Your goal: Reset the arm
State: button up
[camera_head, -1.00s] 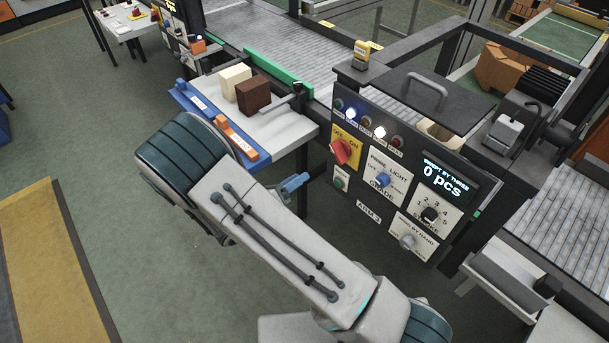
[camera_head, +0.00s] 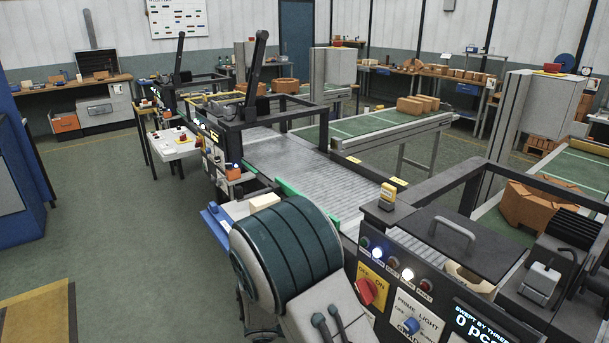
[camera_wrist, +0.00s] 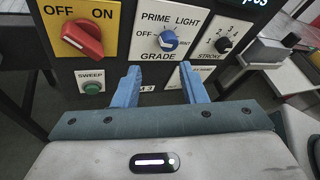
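My gripper (camera_wrist: 160,88) shows in the wrist view with its two blue fingers spread apart and nothing between them. It faces the black control panel, below the blue grade knob (camera_wrist: 168,40). The fingertips look close to the panel, but I cannot tell if they touch it. A red on/off switch (camera_wrist: 84,38) on a yellow plate is at the upper left, with a green sweep button (camera_wrist: 92,88) below it. In the head view my arm fills the lower middle, and the gripper is out of sight. The panel's display (camera_head: 479,326) is partly cut off there.
A roller conveyor (camera_head: 300,170) runs beyond the panel. A black lid with a handle (camera_head: 455,240) and a yellow device (camera_head: 387,196) top the machine. Open green floor (camera_head: 120,240) is at the left.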

jog(key=s+d+r+m+y, duration=0.4)
jog(key=s+r+m+y, duration=1)
jog(key=m, duration=1.1)
jog(key=shift+s+d+r, duration=0.2)
jog(key=shift+s, duration=0.85)
jog(key=shift+d, duration=0.15)
